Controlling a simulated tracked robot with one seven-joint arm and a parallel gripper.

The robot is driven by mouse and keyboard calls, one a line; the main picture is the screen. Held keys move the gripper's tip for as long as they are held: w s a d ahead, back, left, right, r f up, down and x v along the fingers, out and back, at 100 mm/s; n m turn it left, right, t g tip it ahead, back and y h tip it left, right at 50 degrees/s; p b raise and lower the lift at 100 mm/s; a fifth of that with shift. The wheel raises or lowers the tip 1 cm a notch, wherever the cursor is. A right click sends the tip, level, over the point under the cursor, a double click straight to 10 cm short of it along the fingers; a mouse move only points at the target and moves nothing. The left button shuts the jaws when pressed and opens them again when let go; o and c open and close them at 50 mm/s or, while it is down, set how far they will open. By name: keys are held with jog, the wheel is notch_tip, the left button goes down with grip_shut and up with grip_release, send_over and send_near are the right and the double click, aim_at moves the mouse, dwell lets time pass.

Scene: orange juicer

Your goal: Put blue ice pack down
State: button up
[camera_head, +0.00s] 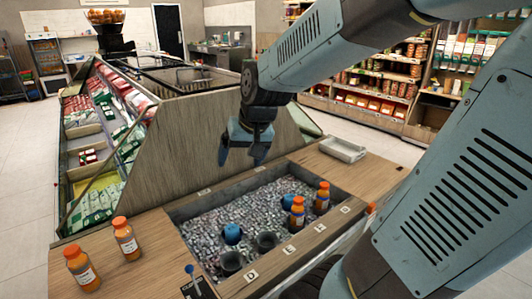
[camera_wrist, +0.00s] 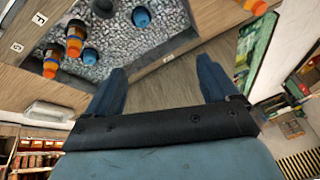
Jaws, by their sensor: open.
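Two blue, rounded objects that look like ice packs sit in the ice-filled bin (camera_head: 205,206). One ice pack (camera_head: 232,233) is near the middle, and the other ice pack (camera_head: 288,202) is beside the bottles at the right. In the wrist view they show as one ice pack (camera_wrist: 141,17) at the top and another ice pack (camera_wrist: 90,56) further left. My gripper (camera_head: 240,157) is above the bin's far side, pointing down, apart from both packs. In the wrist view my gripper (camera_wrist: 162,70) has its fingers spread with nothing between them.
Two orange bottles stand in the bin, a near bottle (camera_head: 297,214) and a far bottle (camera_head: 321,199). Dark cups (camera_head: 267,241) sit in the ice. Two more bottles (camera_head: 125,238) stand on the left counter. A pale tray (camera_head: 342,150) lies on the right counter. A display case (camera_head: 170,130) rises behind.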

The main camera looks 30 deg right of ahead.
jog(key=s+r+n+h, duration=0.1)
jog(key=s+r, duration=0.5)
jog(key=s, duration=0.5)
jog(key=shift+s+d+n+t+h, duration=0.3)
jog(key=shift+d+n+t, duration=0.05)
jog(key=shift+n+t, duration=0.05)
